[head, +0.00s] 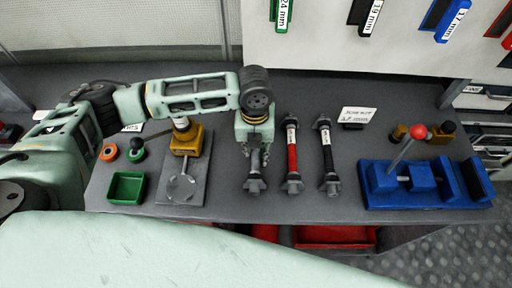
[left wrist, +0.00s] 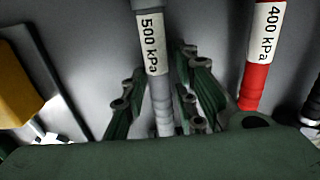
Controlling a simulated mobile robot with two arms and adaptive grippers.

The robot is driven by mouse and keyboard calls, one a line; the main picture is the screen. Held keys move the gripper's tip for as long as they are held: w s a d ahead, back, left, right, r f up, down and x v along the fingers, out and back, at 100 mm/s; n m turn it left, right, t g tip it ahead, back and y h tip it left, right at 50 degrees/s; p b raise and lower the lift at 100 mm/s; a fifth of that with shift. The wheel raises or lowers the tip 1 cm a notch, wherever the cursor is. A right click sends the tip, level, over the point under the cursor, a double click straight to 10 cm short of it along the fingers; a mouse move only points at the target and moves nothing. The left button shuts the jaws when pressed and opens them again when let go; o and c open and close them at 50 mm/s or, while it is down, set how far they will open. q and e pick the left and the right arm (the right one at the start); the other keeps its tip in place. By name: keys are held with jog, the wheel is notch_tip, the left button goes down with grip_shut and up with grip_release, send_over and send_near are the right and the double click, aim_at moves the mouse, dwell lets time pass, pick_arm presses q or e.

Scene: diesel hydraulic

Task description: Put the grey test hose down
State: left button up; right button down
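The grey test hose (head: 255,185) lies lengthwise in line with the other hoses on the dark bench, its far part hidden under my left gripper (head: 256,148). I cannot tell whether it rests on the bench or is just above it. In the left wrist view, the grey hose (left wrist: 154,60) has a white label reading 500 kPa. My right gripper is not in view.
A red hose (head: 292,160) labelled 400 kPa and a black hose (head: 328,158) lie close to the right. A yellow-topped stand (head: 186,140) and a green bin (head: 127,188) are to the left. A blue fixture (head: 420,185) with a red-knobbed lever fills the right end.

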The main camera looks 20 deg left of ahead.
pick_arm(q)
jog(key=shift+o, duration=0.5)
notch_tip(320, 180, up, 11)
jog(key=shift+f+b, duration=0.1)
jog(key=shift+b, duration=1.1)
jog(key=shift+r, duration=0.75)
